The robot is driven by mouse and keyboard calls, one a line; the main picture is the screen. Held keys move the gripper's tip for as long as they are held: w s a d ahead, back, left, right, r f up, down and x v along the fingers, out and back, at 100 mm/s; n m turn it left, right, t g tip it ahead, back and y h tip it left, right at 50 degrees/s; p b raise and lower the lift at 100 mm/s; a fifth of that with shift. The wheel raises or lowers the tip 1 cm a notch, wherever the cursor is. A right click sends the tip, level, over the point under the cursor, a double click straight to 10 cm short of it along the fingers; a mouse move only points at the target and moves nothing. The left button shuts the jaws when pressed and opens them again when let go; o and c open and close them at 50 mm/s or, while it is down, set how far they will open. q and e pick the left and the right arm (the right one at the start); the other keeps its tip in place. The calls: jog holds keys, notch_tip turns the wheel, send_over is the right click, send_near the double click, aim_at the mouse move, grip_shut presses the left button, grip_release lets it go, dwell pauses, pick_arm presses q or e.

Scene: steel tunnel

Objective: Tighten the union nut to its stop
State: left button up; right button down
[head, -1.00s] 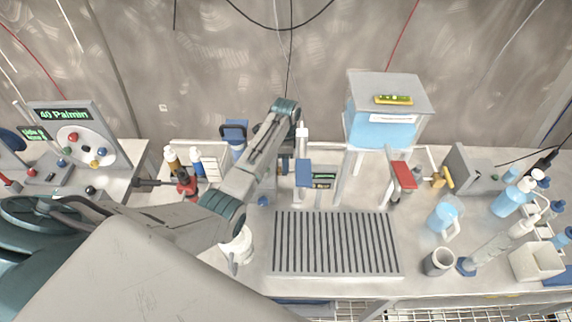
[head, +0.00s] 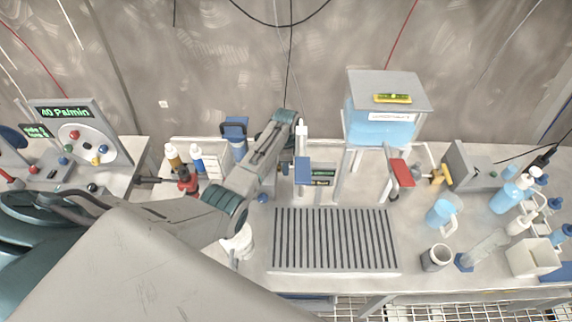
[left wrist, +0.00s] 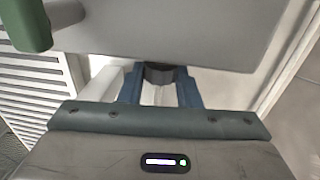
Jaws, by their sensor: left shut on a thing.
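My left arm comes in from the left in the head view and reaches over the bench. Its forearm hides most of the gripper and the work there. In the left wrist view the two blue fingers of my left gripper (left wrist: 159,92) are shut on a dark, round part (left wrist: 158,72), which looks like the union nut. A large grey body (left wrist: 180,30) hides the part's upper side. How far the nut is turned cannot be seen. My right gripper is in neither view.
A blue tank (head: 382,122) with a grey lid stands behind the slotted grey tray (head: 333,268). A red-handled part (head: 401,172) and a yellow valve handle (head: 440,174) are to its right. Bottles and a grey cup (head: 437,257) crowd the right side. A control panel (head: 80,135) stands left.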

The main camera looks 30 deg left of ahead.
pick_arm(q)
jog(key=shift+w+a+f+g+h+b, duration=0.15)
jog(key=shift+g+h+b, duration=0.15)
jog(key=shift+g+b, duration=0.45)
jog(key=g+b, duration=0.1)
jog(key=b, duration=0.1)
jog(key=g+h+b, duration=0.1)
jog(key=b, duration=0.2)
jog(key=g+b, duration=0.1)
jog(key=b, duration=0.2)
jog(key=shift+w+f+g+h, duration=0.2)
jog(key=shift+w+g+h, duration=0.05)
jog(key=shift+g+h, duration=0.15)
jog(key=shift+r+g+b, duration=0.2)
jog(key=shift+g+b, duration=0.05)
jog(key=shift+b, duration=0.75)
jog(key=o, duration=1)
jog(key=shift+c, duration=0.2)
